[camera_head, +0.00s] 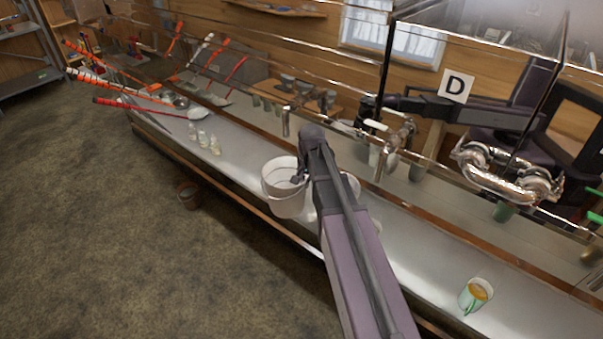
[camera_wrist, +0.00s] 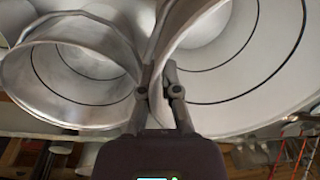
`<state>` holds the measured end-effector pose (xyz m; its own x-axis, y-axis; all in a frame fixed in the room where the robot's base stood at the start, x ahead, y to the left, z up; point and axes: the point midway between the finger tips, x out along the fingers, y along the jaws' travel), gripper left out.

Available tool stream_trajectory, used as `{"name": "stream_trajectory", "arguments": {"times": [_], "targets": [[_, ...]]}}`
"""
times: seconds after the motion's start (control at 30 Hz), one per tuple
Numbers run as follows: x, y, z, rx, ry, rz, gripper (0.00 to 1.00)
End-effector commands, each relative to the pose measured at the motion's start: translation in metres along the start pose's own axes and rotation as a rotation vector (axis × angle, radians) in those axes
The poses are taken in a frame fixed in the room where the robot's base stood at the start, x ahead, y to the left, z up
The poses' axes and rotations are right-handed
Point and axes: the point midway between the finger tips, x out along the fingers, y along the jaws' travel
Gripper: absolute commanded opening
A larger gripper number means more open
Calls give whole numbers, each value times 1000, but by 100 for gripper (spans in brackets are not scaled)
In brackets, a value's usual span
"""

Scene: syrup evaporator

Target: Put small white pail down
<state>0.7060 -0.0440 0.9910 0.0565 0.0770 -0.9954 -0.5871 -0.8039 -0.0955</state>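The small white pail (camera_head: 283,204) is upright at the counter's front edge in the head view, left of my arm. I cannot tell whether its base touches the counter (camera_head: 235,165). My gripper (camera_head: 298,179) is at the pail's right rim, partly hidden by my arm. In the wrist view my gripper's fingers (camera_wrist: 158,88) are on either side of the thin pail wall (camera_wrist: 161,45), pinching it. Large round white insides fill both sides of that view. Another white rounded thing (camera_head: 353,184) shows partly behind my arm.
Small glass bottles (camera_head: 203,138) stand left on the counter. A green-and-white mug (camera_head: 475,295) stands at the right. Metal taps (camera_head: 391,145) are behind my arm. A brown bucket (camera_head: 189,195) is on the floor. Counter between my arm and the mug is clear.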

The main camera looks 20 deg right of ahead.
Motion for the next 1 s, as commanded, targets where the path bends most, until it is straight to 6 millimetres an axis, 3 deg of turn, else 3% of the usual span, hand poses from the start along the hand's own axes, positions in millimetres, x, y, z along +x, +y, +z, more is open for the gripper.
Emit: {"name": "stream_trajectory", "arguments": {"times": [0.1,0.5,1.0], "targets": [[4,-11,-27,0,0,-1,0],[12,-34,-88,-1,0,-1,0],[13,-37,-95,-2,0,-1,0]]}}
